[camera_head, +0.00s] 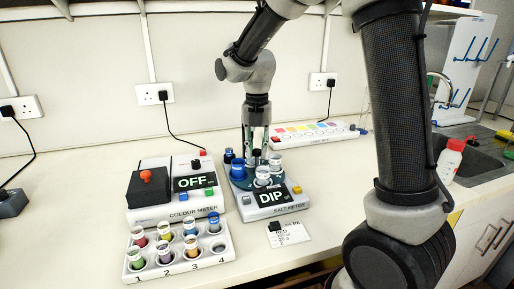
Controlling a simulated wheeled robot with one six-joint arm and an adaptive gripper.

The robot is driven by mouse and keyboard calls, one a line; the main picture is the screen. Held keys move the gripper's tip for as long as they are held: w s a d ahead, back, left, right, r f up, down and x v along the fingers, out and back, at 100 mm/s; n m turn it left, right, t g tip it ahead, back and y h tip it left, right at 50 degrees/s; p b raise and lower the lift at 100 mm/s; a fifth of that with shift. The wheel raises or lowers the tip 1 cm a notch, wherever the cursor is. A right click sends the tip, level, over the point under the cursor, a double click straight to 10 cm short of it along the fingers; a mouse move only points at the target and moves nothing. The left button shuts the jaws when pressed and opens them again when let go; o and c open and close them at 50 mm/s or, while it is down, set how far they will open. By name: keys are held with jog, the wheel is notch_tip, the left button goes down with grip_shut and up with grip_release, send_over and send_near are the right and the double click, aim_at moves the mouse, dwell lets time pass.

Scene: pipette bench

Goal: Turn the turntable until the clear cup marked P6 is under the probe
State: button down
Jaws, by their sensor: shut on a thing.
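The turntable (242,182) is a dark blue-green disc on the white salt meter (293,199), whose screen reads DIP. A blue-topped cup (238,168) stands on its left. A pale cup (263,174) stands at the front and another pale cup (275,161) at the right. Their marks are too small to read, so I cannot tell which is P6. My gripper (256,150) points down behind the cups and is shut on a dark part at the turntable's middle, mostly hidden. I cannot make out the probe clearly among the fingers and cups.
Left stands the colour meter (150,215), reading OFF. A white rack (180,262) with several coloured vials is in front of it. A colour strip (315,134) is behind. My arm covers the right side; a bottle (449,160) and sink lie beyond.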

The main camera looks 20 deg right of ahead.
jog(key=c, duration=1.5)
grip_release()
jog(key=shift+o, duration=0.2)
notch_tip(320, 180, up, 12)
